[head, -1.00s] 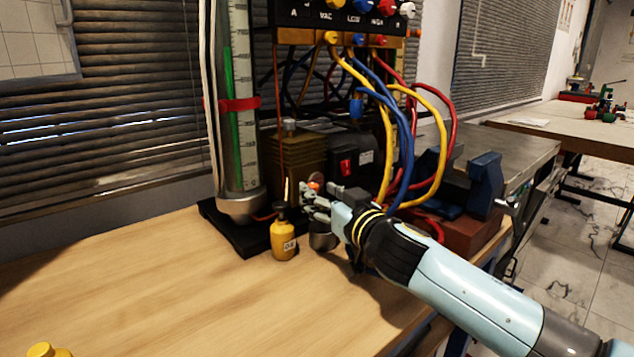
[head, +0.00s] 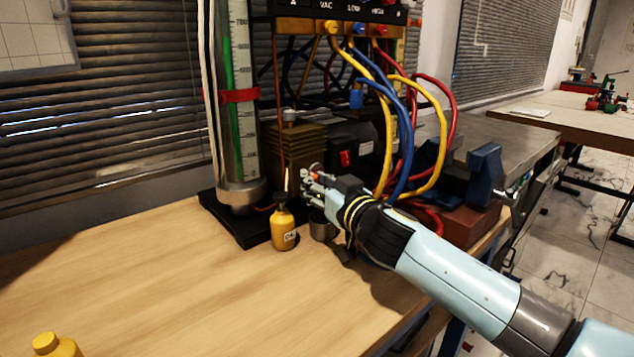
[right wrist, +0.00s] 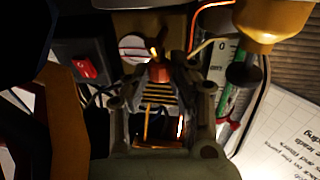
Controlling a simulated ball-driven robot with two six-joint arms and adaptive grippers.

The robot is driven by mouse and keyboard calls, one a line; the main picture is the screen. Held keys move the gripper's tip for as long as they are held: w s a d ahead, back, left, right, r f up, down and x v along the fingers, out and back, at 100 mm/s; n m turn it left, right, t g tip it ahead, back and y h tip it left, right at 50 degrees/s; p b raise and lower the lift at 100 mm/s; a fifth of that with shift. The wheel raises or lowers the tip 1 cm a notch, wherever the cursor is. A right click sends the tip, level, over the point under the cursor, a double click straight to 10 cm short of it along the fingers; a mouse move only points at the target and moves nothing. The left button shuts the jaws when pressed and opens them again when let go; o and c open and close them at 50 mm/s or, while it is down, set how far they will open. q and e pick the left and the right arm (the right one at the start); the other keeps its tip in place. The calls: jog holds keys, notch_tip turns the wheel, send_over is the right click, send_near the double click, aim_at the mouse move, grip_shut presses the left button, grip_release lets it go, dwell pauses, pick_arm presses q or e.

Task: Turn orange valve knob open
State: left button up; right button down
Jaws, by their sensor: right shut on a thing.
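The orange valve knob (head: 315,169) shows as a small spot of colour at my right fingertips, in front of the brass finned block (head: 296,148). In the right wrist view the orange knob (right wrist: 158,73) sits between the two fingertips. My right gripper (head: 311,181) is shut on it, reaching in from the right; it also shows in the right wrist view (right wrist: 160,77). The fingers hide most of the knob in the head view, and I cannot tell how far it is turned. My left gripper is not in view.
A yellow bottle (head: 284,228) and a small grey cup (head: 322,229) stand close below the gripper. The clear column (head: 238,100) rises at left. Yellow, blue and red hoses (head: 408,130) hang just right of the hand, near a blue vise (head: 485,178).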

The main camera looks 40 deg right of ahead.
jog(key=n+y+p, duration=0.1)
jog(key=p, duration=0.1)
jog(key=n+y+p, duration=0.1)
jog(key=y+p, duration=0.1)
jog(key=p, duration=0.1)
jog(key=r+n+y+p, duration=0.1)
jog(key=y+p, duration=0.1)
jog(key=shift+d+p, duration=0.4)
jog(key=shift+w+f+n+g+y+p, duration=0.15)
jog(key=shift+n+g+y+p, duration=0.2)
jog(key=shift+n+y, duration=0.25)
jog(key=shift+d+f+n+g+y+b, duration=0.1)
jog(key=shift+f+n+g+y+b, duration=0.3)
jog(key=shift+n+y, duration=0.6)
jog(key=shift+d+r+n+g+y+b, duration=0.15)
jog(key=shift+n+g+y, duration=0.45)
jog(key=shift+y, duration=0.8)
jog(key=c, duration=1.1)
grip_release()
jog(key=shift+f, duration=0.1)
